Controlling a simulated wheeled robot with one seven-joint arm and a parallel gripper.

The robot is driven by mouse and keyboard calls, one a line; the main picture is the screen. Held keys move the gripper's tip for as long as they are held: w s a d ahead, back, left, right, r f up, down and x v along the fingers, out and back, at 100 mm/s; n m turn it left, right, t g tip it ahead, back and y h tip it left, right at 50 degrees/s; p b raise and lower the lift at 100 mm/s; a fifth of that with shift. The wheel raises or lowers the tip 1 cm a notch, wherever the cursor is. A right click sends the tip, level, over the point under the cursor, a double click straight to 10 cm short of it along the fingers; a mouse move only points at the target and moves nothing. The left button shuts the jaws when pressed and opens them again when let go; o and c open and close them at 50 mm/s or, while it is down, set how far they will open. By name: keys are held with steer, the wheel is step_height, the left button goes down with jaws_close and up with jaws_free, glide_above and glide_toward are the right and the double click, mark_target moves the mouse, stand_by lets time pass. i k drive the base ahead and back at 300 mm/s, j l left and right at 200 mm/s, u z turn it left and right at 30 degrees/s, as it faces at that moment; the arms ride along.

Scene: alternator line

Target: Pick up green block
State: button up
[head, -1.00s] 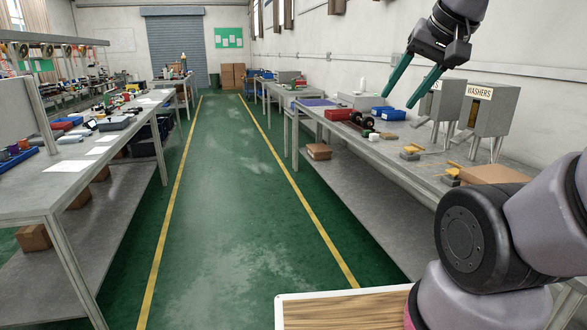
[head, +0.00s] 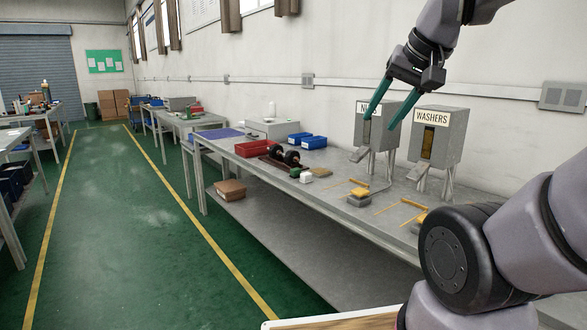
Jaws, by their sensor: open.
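A small green piece (head: 295,172), probably the green block, lies on the right-hand workbench (head: 335,184). It is beside a small white block (head: 306,178) and in front of dark round parts. It is small in the picture, so its exact shape is hard to tell. My gripper (head: 379,122) is open and empty, with teal fingers pointing down and left. It is up in the air, apart from the green piece, and overlaps the left dispenser in the picture.
The WASHERS dispenser (head: 440,137) and a second dispenser (head: 368,130) stand on the bench, with yellow-marked fixtures (head: 359,195) before them. Red (head: 253,148) and blue (head: 314,142) bins are farther back. A cardboard box (head: 230,189) is on the lower shelf. The green aisle (head: 120,220) is clear.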

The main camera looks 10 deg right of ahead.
mark_target(295, 174)
steer(key=i+j+z, duration=0.15)
steer(key=i+j, duration=0.65)
steer(key=i, duration=0.3)
steer(key=i+j+z, duration=0.1)
steer(key=i+j, duration=0.85)
steer(key=i+l, duration=0.05)
steer(key=i, duration=0.05)
